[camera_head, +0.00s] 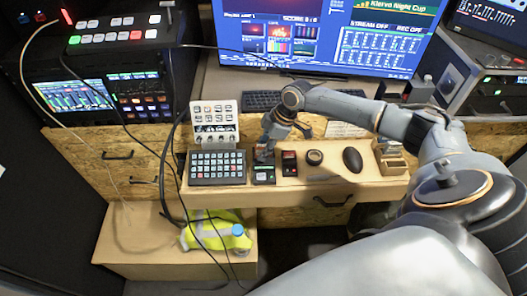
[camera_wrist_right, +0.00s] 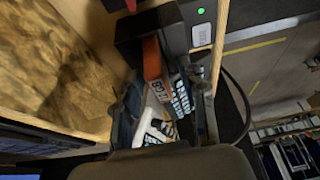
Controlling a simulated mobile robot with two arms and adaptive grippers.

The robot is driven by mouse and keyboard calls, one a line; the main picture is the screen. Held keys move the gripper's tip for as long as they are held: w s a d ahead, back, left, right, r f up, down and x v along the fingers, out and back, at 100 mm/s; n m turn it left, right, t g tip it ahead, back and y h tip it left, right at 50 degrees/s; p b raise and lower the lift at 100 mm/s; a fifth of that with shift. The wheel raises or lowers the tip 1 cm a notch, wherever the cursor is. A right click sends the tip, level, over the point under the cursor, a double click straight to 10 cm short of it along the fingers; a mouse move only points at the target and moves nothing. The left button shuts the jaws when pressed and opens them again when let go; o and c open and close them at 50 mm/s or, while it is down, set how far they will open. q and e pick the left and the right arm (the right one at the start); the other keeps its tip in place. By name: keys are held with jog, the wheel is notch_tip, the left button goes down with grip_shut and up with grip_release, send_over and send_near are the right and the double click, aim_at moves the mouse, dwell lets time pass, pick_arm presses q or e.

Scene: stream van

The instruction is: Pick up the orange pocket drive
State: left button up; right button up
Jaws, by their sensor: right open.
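The orange pocket drive (camera_wrist_right: 154,68) shows in the right wrist view as an upright orange slab with white lettering, against a dark block. In the head view I cannot make it out clearly behind my gripper. My right gripper (camera_head: 265,150) points down over the dark dock (camera_head: 264,175) with a small green light on the desk ledge. In the wrist view the fingers of my right gripper (camera_wrist_right: 165,112) are spread, with the drive's near end in line with the gap between them. I cannot tell whether they touch it. My left gripper is not in view.
A keypad (camera_head: 217,168) lies left of the dock. A white button panel (camera_head: 214,121) stands behind the keypad. Cables hang at the left.

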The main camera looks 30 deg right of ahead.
jog(key=shift+f, duration=0.15)
jog(key=shift+c, duration=0.4)
grip_shut()
